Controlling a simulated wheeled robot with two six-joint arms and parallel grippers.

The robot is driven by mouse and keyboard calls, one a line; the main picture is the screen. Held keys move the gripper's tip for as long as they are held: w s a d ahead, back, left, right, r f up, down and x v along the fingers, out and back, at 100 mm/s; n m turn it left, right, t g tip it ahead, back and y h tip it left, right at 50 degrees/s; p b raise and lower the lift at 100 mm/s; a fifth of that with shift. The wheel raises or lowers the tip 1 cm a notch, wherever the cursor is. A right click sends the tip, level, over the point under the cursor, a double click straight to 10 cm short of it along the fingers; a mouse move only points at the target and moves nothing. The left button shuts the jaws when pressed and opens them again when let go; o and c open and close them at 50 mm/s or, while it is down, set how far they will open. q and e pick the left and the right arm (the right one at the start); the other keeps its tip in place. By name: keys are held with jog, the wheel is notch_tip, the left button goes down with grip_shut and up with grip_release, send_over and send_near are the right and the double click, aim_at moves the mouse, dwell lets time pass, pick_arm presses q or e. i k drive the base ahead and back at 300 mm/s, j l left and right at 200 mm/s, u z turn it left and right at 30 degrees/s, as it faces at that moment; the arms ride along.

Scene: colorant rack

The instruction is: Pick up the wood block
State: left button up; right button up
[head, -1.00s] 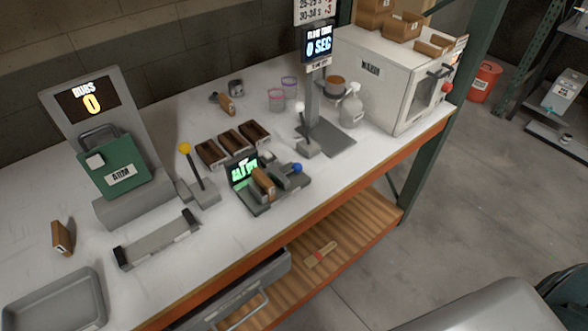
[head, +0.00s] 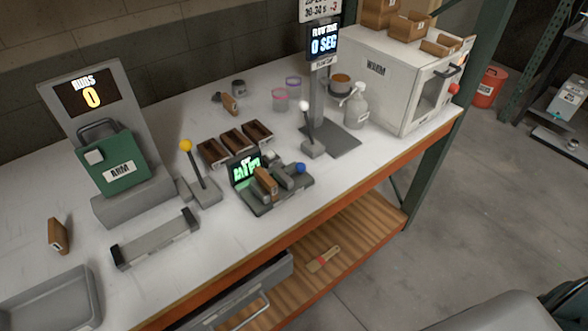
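Several small brown wood blocks are in the head view, and I cannot tell which one the task names. One wood block (head: 57,235) stands alone on the white bench at the far left, above the grey tray (head: 45,300). A second brown block (head: 265,181) sits in the dark device with the green-lit screen (head: 246,168), near the bench's front edge. A third brown block (head: 230,104) stands at the back of the bench, beside a small grey jar (head: 239,88). Neither of my grippers is in view.
A green ARM box (head: 122,172), yellow-knob lever (head: 201,175), grey bar fixture (head: 155,238) and three brown trays (head: 232,141) occupy the bench. A post with screen (head: 321,85), spray bottle (head: 355,106) and WARM oven (head: 385,75) stand right. The floor at right has free room.

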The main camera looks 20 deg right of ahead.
aim_at(58, 239)
jog(key=i+l+u, duration=0.1)
jog(key=l+u, duration=0.25)
jog(key=l, duration=0.4)
jog(key=l+u, duration=0.3)
jog(key=l, duration=0.4)
